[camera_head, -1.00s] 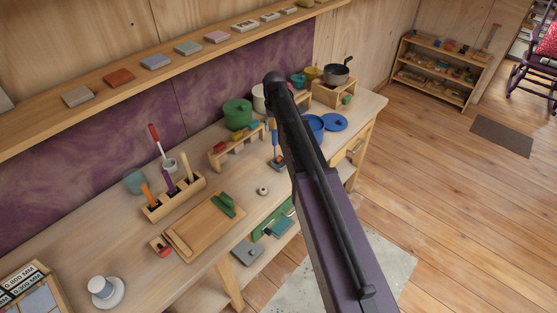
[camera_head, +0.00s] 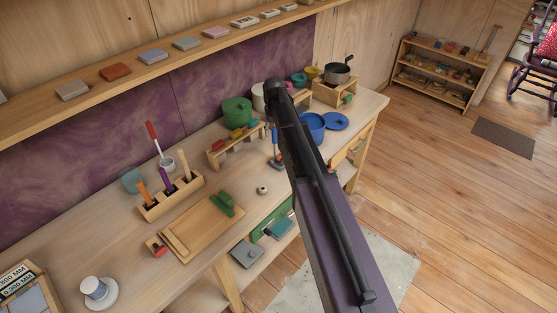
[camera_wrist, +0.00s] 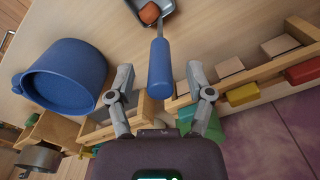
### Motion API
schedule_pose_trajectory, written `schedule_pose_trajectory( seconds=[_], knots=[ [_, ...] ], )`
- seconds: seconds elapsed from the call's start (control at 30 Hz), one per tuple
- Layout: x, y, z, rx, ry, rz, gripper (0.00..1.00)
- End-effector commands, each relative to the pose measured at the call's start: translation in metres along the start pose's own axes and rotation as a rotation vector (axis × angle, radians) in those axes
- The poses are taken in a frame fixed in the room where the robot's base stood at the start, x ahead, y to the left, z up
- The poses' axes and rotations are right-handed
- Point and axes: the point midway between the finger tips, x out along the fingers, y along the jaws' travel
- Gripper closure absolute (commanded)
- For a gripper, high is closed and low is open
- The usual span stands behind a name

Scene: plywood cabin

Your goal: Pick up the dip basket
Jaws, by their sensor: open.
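What looks like the dip basket is a small grey metal pan with an upright blue handle (camera_wrist: 160,68). Its grey metal part (camera_wrist: 150,14) is at the top of the wrist view and holds an orange-red piece. In the head view its blue handle (camera_head: 275,137) stands on the bench, left of my dark arm. My gripper (camera_wrist: 160,98) is open in the wrist view, one finger on either side of the lower end of the handle, with gaps visible. The head view does not show my fingers.
A large blue pot (camera_wrist: 62,78) is close by my left finger in the wrist view. A wooden rack (camera_wrist: 240,78) with coloured blocks is close by the right finger. In the head view, a green pot (camera_head: 237,110) stands behind, and a cutting board (camera_head: 200,228) lies nearer.

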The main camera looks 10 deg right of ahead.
Motion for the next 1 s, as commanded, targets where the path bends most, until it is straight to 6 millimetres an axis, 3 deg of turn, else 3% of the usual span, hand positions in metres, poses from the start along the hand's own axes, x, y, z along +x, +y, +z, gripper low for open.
schedule_pose_trajectory(
  seconds=[0.2, 0.87, 0.9, 1.0],
  knots=[
    [0.0144, -0.0001, -0.0001, 0.0, 0.0, 0.0, 0.33],
    [0.0149, -0.0004, -0.0001, 0.0, 0.0, 0.0, 0.33],
    [0.015, -0.0004, -0.0001, -0.001, 0.0, 0.0, 0.36],
    [0.015, -0.0004, -0.0001, -0.001, 0.0, 0.0, 0.65]
  ],
)
